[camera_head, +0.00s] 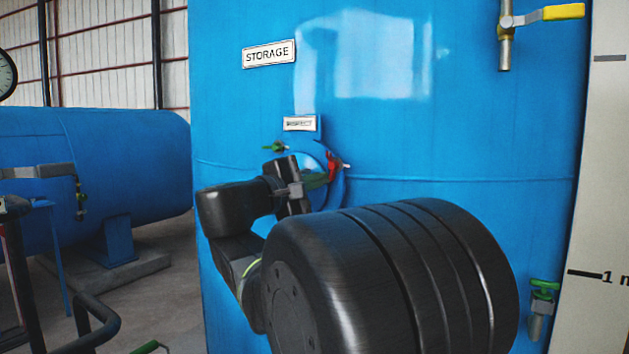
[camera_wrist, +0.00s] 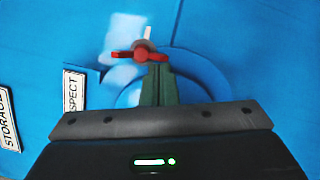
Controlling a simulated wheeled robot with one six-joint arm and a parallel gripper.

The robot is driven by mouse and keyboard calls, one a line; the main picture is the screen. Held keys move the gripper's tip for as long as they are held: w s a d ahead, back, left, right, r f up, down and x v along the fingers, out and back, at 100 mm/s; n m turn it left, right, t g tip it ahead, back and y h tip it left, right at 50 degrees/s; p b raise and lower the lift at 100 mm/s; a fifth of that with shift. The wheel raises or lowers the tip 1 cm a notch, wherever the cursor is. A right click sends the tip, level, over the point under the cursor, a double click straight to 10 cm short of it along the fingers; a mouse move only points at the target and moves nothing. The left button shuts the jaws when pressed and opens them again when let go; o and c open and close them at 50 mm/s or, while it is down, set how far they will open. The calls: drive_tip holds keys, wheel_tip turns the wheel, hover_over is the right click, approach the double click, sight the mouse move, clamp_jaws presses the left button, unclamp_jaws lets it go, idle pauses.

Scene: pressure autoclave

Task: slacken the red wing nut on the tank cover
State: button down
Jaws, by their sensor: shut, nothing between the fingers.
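The red wing nut (camera_wrist: 138,54) is on the edge of the round blue tank cover (camera_wrist: 205,68) in the wrist view, with a pale stud end standing out above it. It also shows in the head view (camera_head: 332,163), at the right of the cover. My gripper (camera_wrist: 157,66) is shut and empty, its green-grey fingers together. The tips are just below the nut's right wing in the wrist view; I cannot tell whether they touch it. In the head view my gripper (camera_head: 325,178) is in front of the cover, and my arm hides the cover's lower left.
A green wing nut (camera_head: 274,147) is at the cover's upper left. A small label (camera_head: 299,124) is above the cover and a STORAGE sign (camera_head: 269,54) higher up. A yellow-handled valve (camera_head: 545,15) is at the upper right, a green-handled tap (camera_head: 543,290) at the lower right.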

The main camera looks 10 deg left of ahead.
drive_tip(key=n, duration=0.2)
drive_tip(key=d+n+t, duration=0.1)
drive_tip(key=n, duration=0.2)
drive_tip(key=shift+s+d+f, duration=0.1)
drive_tip(key=shift+s+f, duration=0.1)
drive_tip(key=shift+s+d+n+t+y+b, duration=0.15)
drive_tip(key=shift+n+t+y, duration=0.1)
drive_tip(key=shift+n, duration=0.3)
drive_tip(key=shift+w+d+n+t+y+b, duration=0.15)
drive_tip(key=shift+n+t, duration=0.1)
drive_tip(key=shift+n, duration=0.3)
drive_tip(key=shift+s, duration=0.15)
drive_tip(key=shift+d, duration=0.1)
drive_tip(key=shift+s, duration=0.1)
idle(0.5)
